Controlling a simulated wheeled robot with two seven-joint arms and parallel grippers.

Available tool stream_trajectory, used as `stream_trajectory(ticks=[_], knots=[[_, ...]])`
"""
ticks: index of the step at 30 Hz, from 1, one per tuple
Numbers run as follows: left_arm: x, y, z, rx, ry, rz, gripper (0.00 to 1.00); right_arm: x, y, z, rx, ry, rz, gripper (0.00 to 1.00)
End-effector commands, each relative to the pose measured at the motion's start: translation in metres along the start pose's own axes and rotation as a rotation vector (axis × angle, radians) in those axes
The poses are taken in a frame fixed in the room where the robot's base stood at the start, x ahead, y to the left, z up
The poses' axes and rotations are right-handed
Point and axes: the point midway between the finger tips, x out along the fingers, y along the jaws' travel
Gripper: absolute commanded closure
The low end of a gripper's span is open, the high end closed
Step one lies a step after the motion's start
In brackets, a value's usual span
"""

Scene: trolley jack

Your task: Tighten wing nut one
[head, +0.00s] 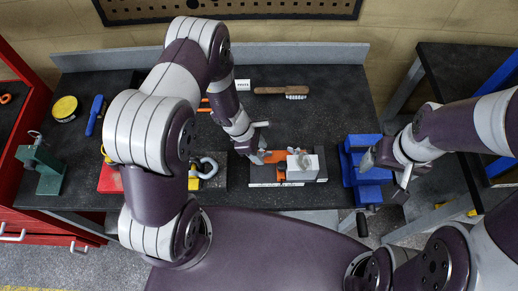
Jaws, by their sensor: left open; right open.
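An orange part (277,157) and a silver-grey block (302,166) sit together on a dark base plate with a pale front edge (288,184) on the bench. I cannot make out a wing nut at this size. My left gripper (261,143) is open above the left end of the orange part, with its fingers apart. I see nothing held in it, and I cannot tell if it touches the part. My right gripper (386,172) is open beside the blue vise (358,172) at the bench's right end.
The dark bench (310,118) is clear behind the base plate. A wooden brush (283,90) and a small white sign (243,85) stand towards the back. A metal shackle (208,167) lies left of the plate. A green tool (40,165) and yellow tin (65,108) are far left.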

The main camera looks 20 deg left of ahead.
Motion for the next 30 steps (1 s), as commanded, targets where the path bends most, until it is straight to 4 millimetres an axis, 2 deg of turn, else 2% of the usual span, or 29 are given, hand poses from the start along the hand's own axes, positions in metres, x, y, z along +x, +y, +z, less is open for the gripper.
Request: stream_trajectory(ticks=[8, 12, 13, 23, 30], knots=[[0.0015, 0.0001, -0.0001, 0.000, 0.000, 0.000, 0.51, 0.0000, 0.0000, 0.0000, 0.000, 0.000, 0.000, 0.13], [0.0014, 0.0000, -0.0001, 0.001, 0.000, 0.000, 0.96, 0.0000, 0.0000, 0.0000, 0.000, 0.000, 0.000, 0.13], [0.0013, 0.0000, -0.0001, 0.001, 0.000, 0.000, 1.00, 0.0000, 0.0000, 0.0000, 0.000, 0.000, 0.000, 0.13], [0.0007, 0.0005, 0.0003, 0.031, 0.000, -0.012, 1.00, -0.0014, 0.0000, -0.0002, 0.000, 0.000, 0.000, 0.13], [0.0003, 0.0015, 0.0011, 0.157, -0.002, -0.065, 1.00, -0.0055, 0.0000, -0.0007, 0.000, 0.000, 0.000, 0.13]])
